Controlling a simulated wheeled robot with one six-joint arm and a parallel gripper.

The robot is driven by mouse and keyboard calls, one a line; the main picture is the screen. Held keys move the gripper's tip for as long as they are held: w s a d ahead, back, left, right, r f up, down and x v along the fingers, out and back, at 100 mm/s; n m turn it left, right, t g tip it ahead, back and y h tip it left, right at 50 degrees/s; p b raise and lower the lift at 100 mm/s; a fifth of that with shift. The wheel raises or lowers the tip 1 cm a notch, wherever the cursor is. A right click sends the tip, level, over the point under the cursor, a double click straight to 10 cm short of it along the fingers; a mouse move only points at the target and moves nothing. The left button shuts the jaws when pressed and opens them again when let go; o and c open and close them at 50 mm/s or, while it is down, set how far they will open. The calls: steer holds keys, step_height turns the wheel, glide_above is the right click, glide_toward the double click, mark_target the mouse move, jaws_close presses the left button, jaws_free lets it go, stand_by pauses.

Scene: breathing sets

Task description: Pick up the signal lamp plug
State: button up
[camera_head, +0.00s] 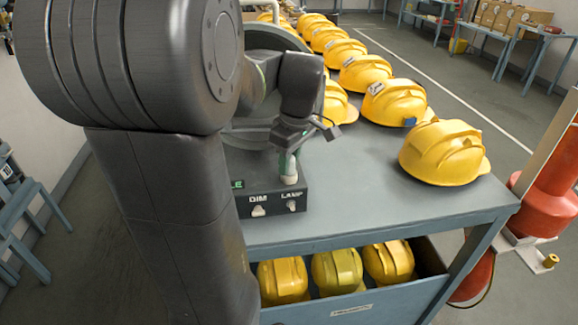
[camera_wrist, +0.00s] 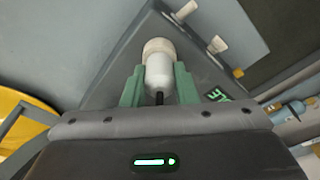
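The signal lamp plug (camera_wrist: 159,70) is a white cylinder with a beige collar at its far end and a dark cable or stem at its near end. In the head view the pale plug (camera_head: 289,179) is upright at the dark control box (camera_head: 275,204), by the LAMP label. My gripper (camera_wrist: 159,82) has its green fingers on both sides of the white body, with no clear gap. It also shows in the head view (camera_head: 288,160), pointing down. Whether the plug's lower end is seated in the box is hidden.
The box stands on a grey-blue table (camera_head: 350,200). Yellow helmets (camera_head: 444,152) line the table's right side, and more lie in a drawer (camera_head: 368,304) below. A red cylinder (camera_head: 548,205) stands right of the table. The tabletop between box and helmets is clear.

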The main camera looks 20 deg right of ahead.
steer(key=shift+c, duration=1.3)
